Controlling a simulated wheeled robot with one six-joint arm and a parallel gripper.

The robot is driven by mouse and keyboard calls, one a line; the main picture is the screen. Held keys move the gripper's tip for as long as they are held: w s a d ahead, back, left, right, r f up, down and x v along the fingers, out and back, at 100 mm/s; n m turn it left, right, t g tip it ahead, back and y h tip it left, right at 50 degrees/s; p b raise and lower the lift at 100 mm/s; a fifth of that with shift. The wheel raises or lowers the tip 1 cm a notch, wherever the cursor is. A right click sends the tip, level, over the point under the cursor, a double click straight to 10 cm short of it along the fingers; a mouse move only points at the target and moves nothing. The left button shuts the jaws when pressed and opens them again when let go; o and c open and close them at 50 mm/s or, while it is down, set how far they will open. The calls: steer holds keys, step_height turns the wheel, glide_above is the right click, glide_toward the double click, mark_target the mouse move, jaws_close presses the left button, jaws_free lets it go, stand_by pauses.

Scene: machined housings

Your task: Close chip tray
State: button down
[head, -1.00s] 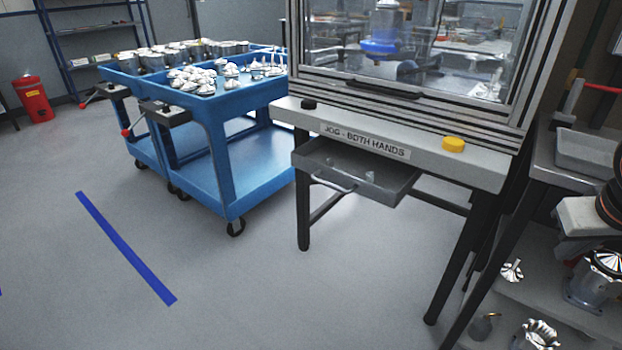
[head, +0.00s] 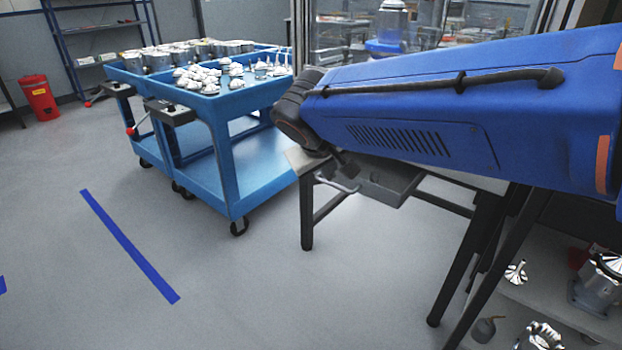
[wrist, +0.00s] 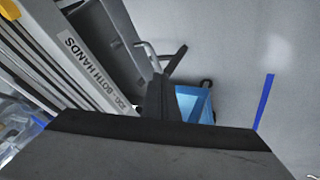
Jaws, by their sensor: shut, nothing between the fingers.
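The chip tray (head: 388,186) is a grey drawer under the machine's bench, pulled out, with a pale bar handle (head: 338,186) on its front. My arm covers its upper part in the head view. In the wrist view the tray (wrist: 108,42) runs along the bench edge, with the handle (wrist: 147,46) at its front. My gripper (wrist: 166,78) is shut and empty, its dark fingers close to the handle. I cannot tell whether they touch it. In the head view the fingers are mostly hidden behind my arm.
A blue cart (head: 235,165) with metal parts stands left of the bench. Dark bench legs (head: 306,215) stand beside and below the tray. A shelf (head: 570,310) with metal pots is at the lower right. The floor in front is clear, with a blue tape line (head: 130,245).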

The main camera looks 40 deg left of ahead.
steer(key=s+a+f+n, duration=0.1)
steer(key=s+a, duration=0.4)
steer(key=a, duration=0.2)
steer(key=w+a+f, duration=0.2)
steer(key=w+f, duration=0.5)
steer(key=w, duration=0.2)
steer(key=shift+w+y, duration=0.25)
steer(key=shift+y, duration=0.05)
steer(key=shift+d, duration=0.1)
